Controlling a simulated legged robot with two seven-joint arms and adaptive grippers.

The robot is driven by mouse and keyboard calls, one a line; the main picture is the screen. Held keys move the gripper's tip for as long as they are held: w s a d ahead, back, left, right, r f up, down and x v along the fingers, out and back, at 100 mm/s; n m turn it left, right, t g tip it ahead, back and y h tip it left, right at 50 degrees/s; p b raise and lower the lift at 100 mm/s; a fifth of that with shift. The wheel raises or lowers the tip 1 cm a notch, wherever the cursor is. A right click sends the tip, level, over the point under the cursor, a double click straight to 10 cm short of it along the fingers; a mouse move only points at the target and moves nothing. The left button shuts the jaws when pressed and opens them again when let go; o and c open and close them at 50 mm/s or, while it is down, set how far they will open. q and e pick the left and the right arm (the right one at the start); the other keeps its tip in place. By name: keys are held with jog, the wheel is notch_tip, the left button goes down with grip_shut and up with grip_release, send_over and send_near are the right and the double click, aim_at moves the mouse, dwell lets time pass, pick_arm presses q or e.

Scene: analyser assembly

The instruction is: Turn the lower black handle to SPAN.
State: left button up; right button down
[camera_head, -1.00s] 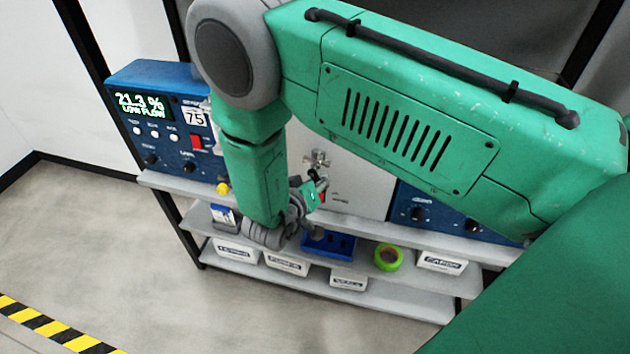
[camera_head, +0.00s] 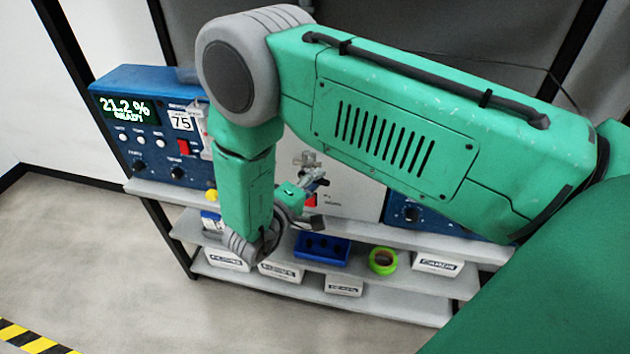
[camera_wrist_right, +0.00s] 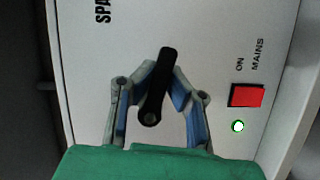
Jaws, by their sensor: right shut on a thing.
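My right gripper (camera_wrist_right: 155,95) is shut on the black handle (camera_wrist_right: 158,82), with a finger on each side of it in the right wrist view. The handle is slightly tilted there, its round-marked end (camera_wrist_right: 150,118) toward the gripper. Printed letters "SPA" (camera_wrist_right: 103,12), cut off by the picture edge, lie beyond the handle to the upper left. In the head view the right gripper (camera_head: 316,184) is small, in front of the pale panel (camera_head: 350,197), and the handle cannot be made out clearly. My left gripper is not in view.
A silver fitting (camera_head: 311,160) sticks out above the gripper. The blue analyser (camera_head: 150,125) reads 21.2 % and READY. A blue tray (camera_head: 322,262) and green tape roll (camera_head: 383,261) lie below.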

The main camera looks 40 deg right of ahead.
jog(key=shift+s+a+n, duration=0.15)
jog(key=shift+s+n, duration=0.05)
jog(key=shift+n, duration=0.3)
jog(key=shift+w+r+n+h, duration=0.15)
jog(key=shift+r+n+h, duration=0.1)
jog(key=shift+n+h, duration=0.05)
dwell(1.5)
jog(key=c, duration=1.5)
grip_release()
jog(key=shift+a, duration=0.15)
jog(key=shift+c, duration=0.2)
jog(key=v, duration=1.2)
